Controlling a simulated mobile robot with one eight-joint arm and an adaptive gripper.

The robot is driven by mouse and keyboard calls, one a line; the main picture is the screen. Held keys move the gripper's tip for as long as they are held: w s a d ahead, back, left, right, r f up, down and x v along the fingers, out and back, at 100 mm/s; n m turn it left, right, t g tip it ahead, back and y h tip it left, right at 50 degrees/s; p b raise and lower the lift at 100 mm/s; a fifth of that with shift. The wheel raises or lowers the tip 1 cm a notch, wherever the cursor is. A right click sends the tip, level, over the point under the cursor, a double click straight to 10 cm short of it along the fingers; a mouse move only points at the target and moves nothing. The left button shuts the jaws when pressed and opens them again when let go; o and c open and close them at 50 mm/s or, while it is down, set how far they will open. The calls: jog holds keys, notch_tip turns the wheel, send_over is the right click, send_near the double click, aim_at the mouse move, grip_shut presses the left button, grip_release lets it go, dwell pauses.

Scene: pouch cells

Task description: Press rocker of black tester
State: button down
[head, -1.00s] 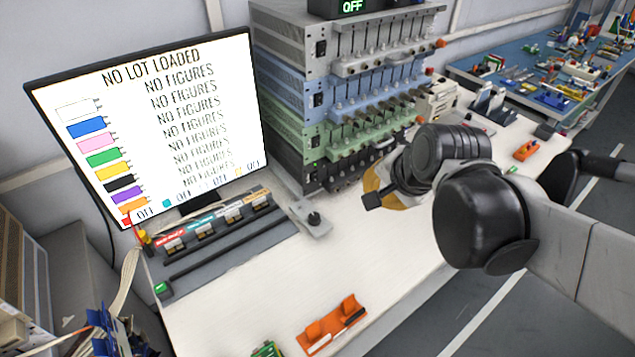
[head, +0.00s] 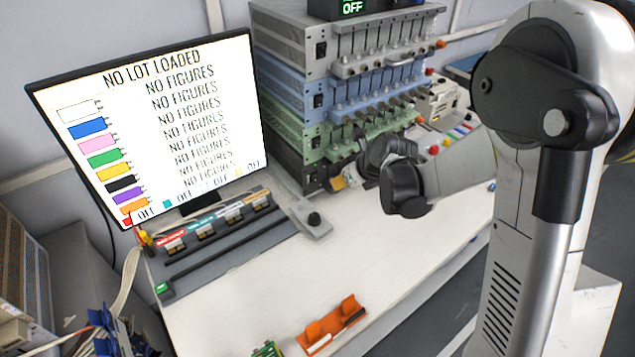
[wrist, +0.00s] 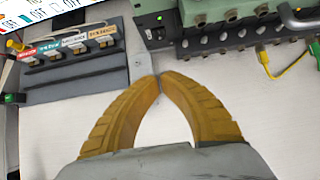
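The black tester (head: 288,160) is the lowest unit in the stack of testers, below the green one. Its small rocker (head: 311,178) is at the left of its front in the head view. In the wrist view the black tester (wrist: 152,30) is at the top centre, with a small green spot by the rocker (wrist: 159,18). My gripper (wrist: 159,78) is shut, its yellow fingers meeting at the tips with nothing seen between them. The tips point toward the tester's front and look apart from it. In the head view my wrist partly hides the tester's right side.
A slotted dark tray (head: 215,240) lies before the monitor (head: 150,110). An orange holder (head: 332,325) is at the front edge. The white bench top (head: 390,245) between is clear.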

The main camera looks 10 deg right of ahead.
aim_at(315, 177)
jog(key=shift+w+a+r+b+x, duration=0.3)
jog(key=shift+b+x, duration=0.6)
jog(key=shift+x, duration=1.25)
jog(key=shift+w+a+r+b+x, duration=0.1)
jog(key=shift+w+r+b+x, duration=0.5)
jog(key=shift+x, duration=1.5)
jog(key=shift+w+a+f+b+x, duration=0.1)
jog(key=shift+a+b+x, duration=0.15)
jog(key=shift+b+x, duration=1.4)
jog(key=shift+w+f+p, duration=0.25)
jog(key=shift+f+p, duration=0.05)
jog(key=shift+p, duration=0.2)
